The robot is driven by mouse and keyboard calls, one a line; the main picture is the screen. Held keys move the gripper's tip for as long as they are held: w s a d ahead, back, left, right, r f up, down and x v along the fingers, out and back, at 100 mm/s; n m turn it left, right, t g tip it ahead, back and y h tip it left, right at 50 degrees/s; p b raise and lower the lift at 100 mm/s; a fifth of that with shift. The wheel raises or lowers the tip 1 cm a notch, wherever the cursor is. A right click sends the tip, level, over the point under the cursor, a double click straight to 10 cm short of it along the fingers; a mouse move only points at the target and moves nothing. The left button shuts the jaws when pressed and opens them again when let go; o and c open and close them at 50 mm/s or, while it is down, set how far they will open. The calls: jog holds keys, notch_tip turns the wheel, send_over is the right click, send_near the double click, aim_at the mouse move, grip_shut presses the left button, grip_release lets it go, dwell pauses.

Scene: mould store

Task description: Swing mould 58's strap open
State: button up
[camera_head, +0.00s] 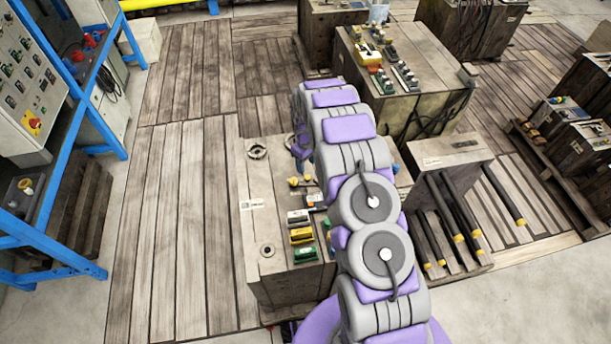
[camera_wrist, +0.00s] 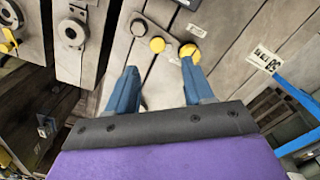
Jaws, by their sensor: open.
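My gripper (camera_wrist: 160,76) shows in the wrist view as two blue fingers, apart and with nothing between them. Just beyond the tips is a wooden face with yellow round caps (camera_wrist: 190,52). A white label (camera_wrist: 265,58), which seems to read 58, is at the right. A narrow pale bar (camera_wrist: 90,55) with a metal ring fitting (camera_wrist: 72,33) is at upper left; I cannot tell whether it is the strap. In the head view, a wooden block (camera_head: 215,170) region is hard to part from the floor, and my arm hides much of the labelled mould (camera_head: 262,225).
A blue rack (camera_head: 75,120) with a control panel (camera_head: 30,80) stands at left. A larger block (camera_head: 400,60) with coloured fittings stands behind. A block with black, yellow-tipped rods (camera_head: 450,160) is at right. Bare plank floor (camera_head: 180,190) lies left of the mould.

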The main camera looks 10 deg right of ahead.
aim_at(307, 176)
jog(key=f, duration=0.7)
jog(key=shift+d+b, duration=0.4)
jog(key=shift+a+f, duration=0.35)
jog(key=shift+a, duration=0.05)
jog(key=shift+d, duration=0.4)
jog(key=shift+c, duration=1.4)
jog(key=shift+a, duration=0.15)
grip_shut()
